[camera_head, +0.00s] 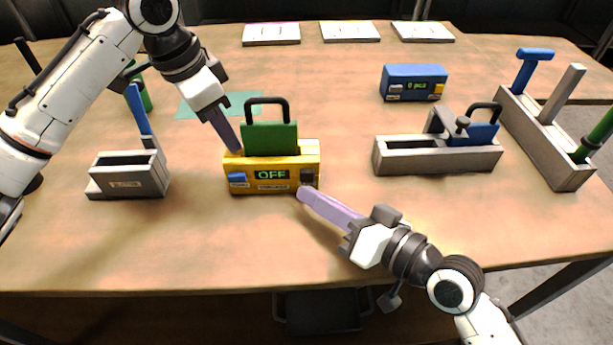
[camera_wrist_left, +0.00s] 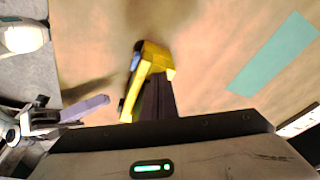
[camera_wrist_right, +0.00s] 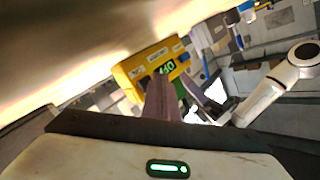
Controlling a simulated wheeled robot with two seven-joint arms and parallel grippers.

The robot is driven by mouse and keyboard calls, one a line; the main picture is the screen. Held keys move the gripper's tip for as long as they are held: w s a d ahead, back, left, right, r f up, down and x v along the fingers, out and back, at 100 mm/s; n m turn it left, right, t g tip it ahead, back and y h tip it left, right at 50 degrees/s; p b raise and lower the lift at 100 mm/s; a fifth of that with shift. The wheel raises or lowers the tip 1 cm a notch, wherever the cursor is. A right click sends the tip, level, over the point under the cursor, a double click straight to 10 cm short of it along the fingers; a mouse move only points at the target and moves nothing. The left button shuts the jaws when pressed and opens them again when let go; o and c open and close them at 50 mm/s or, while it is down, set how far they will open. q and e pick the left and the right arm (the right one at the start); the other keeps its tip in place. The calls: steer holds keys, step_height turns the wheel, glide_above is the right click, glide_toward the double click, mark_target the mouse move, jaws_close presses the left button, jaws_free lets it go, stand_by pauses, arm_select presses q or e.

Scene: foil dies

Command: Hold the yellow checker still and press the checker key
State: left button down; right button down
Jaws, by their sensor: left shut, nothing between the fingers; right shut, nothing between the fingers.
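The yellow checker (camera_head: 283,187) stands mid-table with its display reading OFF, a blue key (camera_head: 238,178) at its front left and a dark key (camera_head: 309,177) at its front right. A green plate with a dark handle (camera_head: 270,138) stands upright in its top. My left gripper (camera_head: 236,148) is shut and empty, its tip at the checker's upper left corner; contact is unclear. The checker also shows in the left wrist view (camera_wrist_left: 157,57), partly behind the fingers. My right gripper (camera_head: 302,194) is shut and empty, its tip just below the dark key. The right wrist view shows the checker (camera_wrist_right: 133,67) beyond those fingers.
A blue counter box (camera_head: 413,72), a grey holder with a blue plate (camera_head: 430,160) and a grey tool rack (camera_head: 565,178) stand at the right. A grey box (camera_head: 125,180) stands at the left. White plates (camera_head: 350,31) lie at the back. The front table is clear.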

arm_select(q)
steer(key=shift+s+f, duration=0.1)
steer(key=shift+f, duration=0.25)
arm_select(e)
steer(key=shift+s+a, duration=0.1)
steer(key=shift+s, duration=2.9)
